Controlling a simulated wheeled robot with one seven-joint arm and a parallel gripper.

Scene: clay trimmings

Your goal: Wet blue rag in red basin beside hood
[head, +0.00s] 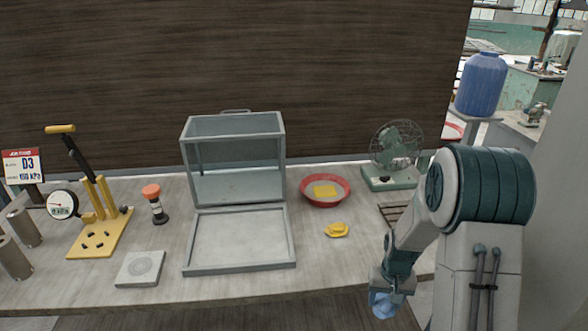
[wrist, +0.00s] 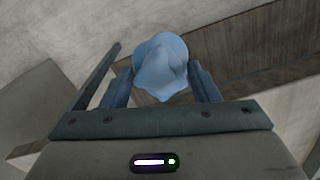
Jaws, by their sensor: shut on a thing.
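My gripper (head: 383,291) hangs past the front right edge of the workbench, shut on a blue rag (head: 382,305). In the wrist view the bunched rag (wrist: 161,68) sits between the two fingers of my gripper (wrist: 161,84). The red basin (head: 346,199) stands on the bench to the right of the hood, apart from my gripper. A yellow piece (head: 324,191) lies in the basin. The hood (head: 235,160) is a grey-framed clear box with its front panel (head: 240,238) lying down on the bench. I cannot tell whether the rag is wet.
A yellow lump (head: 337,230) lies in front of the basin. A fan (head: 396,150) stands behind right, with a dark slatted rack (head: 390,213) before it. An orange-topped bottle (head: 154,204), square plate (head: 140,268) and yellow press (head: 98,232) are left of the hood.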

